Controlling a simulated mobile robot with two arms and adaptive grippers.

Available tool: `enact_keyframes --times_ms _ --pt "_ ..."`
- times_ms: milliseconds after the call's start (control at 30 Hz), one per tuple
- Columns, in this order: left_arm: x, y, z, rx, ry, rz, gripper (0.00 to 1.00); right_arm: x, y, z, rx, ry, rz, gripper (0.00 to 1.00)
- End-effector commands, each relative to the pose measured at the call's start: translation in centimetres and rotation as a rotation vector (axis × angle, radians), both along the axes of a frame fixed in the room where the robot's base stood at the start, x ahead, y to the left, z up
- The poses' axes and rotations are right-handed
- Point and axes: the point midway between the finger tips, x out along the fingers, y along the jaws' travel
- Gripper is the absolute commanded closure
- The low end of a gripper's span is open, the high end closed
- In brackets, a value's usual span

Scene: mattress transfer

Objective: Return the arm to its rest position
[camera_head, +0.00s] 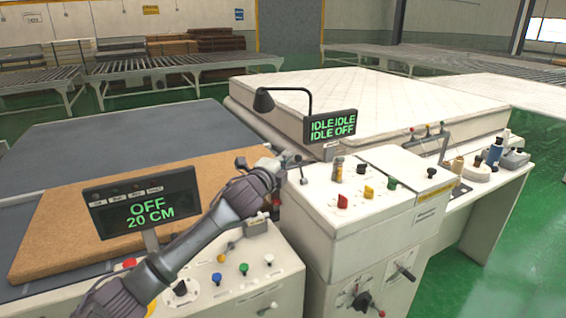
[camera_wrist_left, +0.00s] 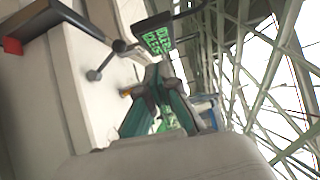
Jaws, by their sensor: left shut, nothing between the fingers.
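My left arm comes in from the lower left of the head view and reaches up over the control panels. My left gripper (camera_head: 287,160) is shut and empty, in front of the white console's upper left edge. In the left wrist view its fingers (camera_wrist_left: 158,80) come together, with the tilted green-lettered display behind them. I cannot tell whether the gripper touches the console. My right gripper is not in view.
A white console (camera_head: 340,215) with coloured knobs stands right of the gripper. Displays read "IDLE IDLE IDLE OFF" (camera_head: 330,126) and "OFF 20 CM" (camera_head: 145,203). A brown slab (camera_head: 75,225) lies left; a white mattress (camera_head: 390,95) lies behind. Green floor is clear at right.

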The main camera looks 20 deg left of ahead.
Motion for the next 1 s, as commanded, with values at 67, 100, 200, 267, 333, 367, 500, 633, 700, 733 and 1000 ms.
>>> enact_keyframes --times_ms 67,100,200,267,333,367,500,633,700,733,1000 --pt "-0.7 0.1 0.2 0.002 -0.001 0.0 1.0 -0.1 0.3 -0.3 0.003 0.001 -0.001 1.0" --pt "-1.0 0.1 0.3 0.002 -0.001 -0.001 1.0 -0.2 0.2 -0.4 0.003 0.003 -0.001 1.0" --pt "-1.3 0.2 0.4 0.001 0.0 0.0 1.0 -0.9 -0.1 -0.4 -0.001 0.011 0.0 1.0" --pt "-1.3 0.2 0.4 0.001 0.0 0.0 1.0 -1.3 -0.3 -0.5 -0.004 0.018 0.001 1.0" --pt "-1.3 0.2 0.5 0.001 0.0 0.0 1.0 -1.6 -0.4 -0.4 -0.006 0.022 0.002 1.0" --pt "-1.3 0.2 0.5 0.0 0.0 0.0 1.0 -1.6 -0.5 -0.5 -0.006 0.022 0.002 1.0" --pt "-1.3 0.2 0.5 0.0 0.0 0.0 1.0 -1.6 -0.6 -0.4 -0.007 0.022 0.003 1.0" --pt "-1.3 0.1 0.5 0.0 0.0 0.0 1.0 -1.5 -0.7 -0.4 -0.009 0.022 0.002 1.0" --pt "-1.3 0.1 0.4 -0.001 0.001 0.0 1.0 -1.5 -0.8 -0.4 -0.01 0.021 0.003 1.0" --pt "-1.4 0.0 0.2 -0.005 0.005 -0.001 1.0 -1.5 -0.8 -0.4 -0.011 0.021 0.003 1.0" --pt "-6.5 -4.9 -10.3 -0.254 0.228 0.017 1.0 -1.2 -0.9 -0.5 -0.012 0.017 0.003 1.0"
